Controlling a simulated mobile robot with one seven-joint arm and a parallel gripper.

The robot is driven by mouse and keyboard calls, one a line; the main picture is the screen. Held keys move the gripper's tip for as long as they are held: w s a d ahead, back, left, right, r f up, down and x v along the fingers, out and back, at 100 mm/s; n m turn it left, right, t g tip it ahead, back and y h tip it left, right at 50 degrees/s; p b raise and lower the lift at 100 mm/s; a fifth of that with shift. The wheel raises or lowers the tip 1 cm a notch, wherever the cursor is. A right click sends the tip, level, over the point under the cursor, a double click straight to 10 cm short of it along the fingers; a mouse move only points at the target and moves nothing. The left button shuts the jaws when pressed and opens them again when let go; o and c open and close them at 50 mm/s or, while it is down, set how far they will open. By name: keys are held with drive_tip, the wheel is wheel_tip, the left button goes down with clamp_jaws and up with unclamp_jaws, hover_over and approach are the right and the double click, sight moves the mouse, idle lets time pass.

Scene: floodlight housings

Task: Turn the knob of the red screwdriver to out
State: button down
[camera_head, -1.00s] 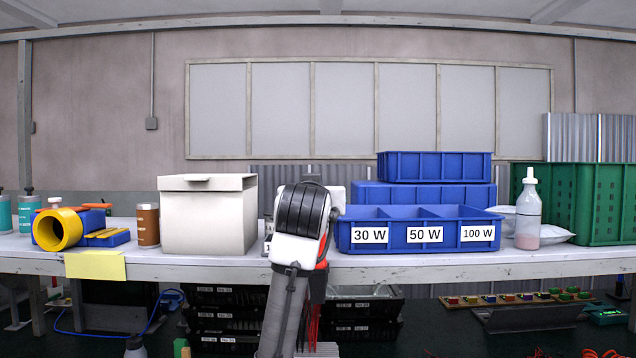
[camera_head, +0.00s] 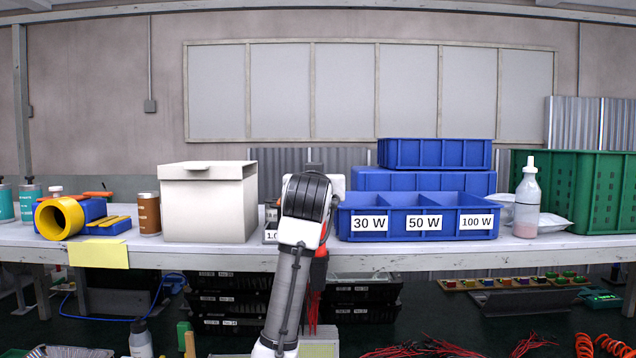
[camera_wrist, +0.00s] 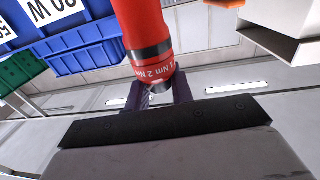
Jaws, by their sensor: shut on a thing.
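The red screwdriver (camera_wrist: 147,30) comes down from the top of the wrist view. It has a dark band and a red ring printed "1 Nm 2 Nm" near its lower end. My gripper (camera_wrist: 160,90) is shut on the screwdriver at this lower end, with dark fingers on either side. The knob's setting mark cannot be read. In the head view my wrist hides the gripper and most of what it holds; a bit of red shows just right of the wrist.
A white box (camera_head: 206,210) stands left of my arm. The blue bin (camera_head: 345,218) labelled 30 W, 50 W and 100 W is close on the right. A clear bottle (camera_head: 526,205) and a green crate (camera_head: 600,190) are further right. A yellow tube (camera_head: 58,217) lies far left.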

drive_tip(key=shift+m+h, duration=0.3)
drive_tip(key=shift+h, duration=0.4)
drive_tip(key=m+g+h, duration=0.2)
drive_tip(key=m+h, duration=0.1)
drive_tip(key=h, duration=0.1)
drive_tip(key=m+g+h, duration=0.2)
drive_tip(key=m+h, duration=0.1)
drive_tip(key=h, duration=0.2)
drive_tip(key=shift+r, duration=0.1)
drive_tip(key=m+g+h, duration=0.4)
drive_tip(key=g, duration=0.1)
drive_tip(key=shift+m, duration=0.3)
drive_tip(key=shift+m+g+h, duration=0.5)
drive_tip(key=shift+m+g, duration=0.3)
drive_tip(key=shift+g, duration=0.3)
drive_tip(key=shift+m+g+h, duration=0.3)
drive_tip(key=shift+m+g, duration=0.2)
drive_tip(key=shift+g, duration=0.3)
drive_tip(key=c, duration=1.3)
unclamp_jaws()
drive_tip(key=shift+o, duration=0.2)
drive_tip(key=shift+a, duration=0.1)
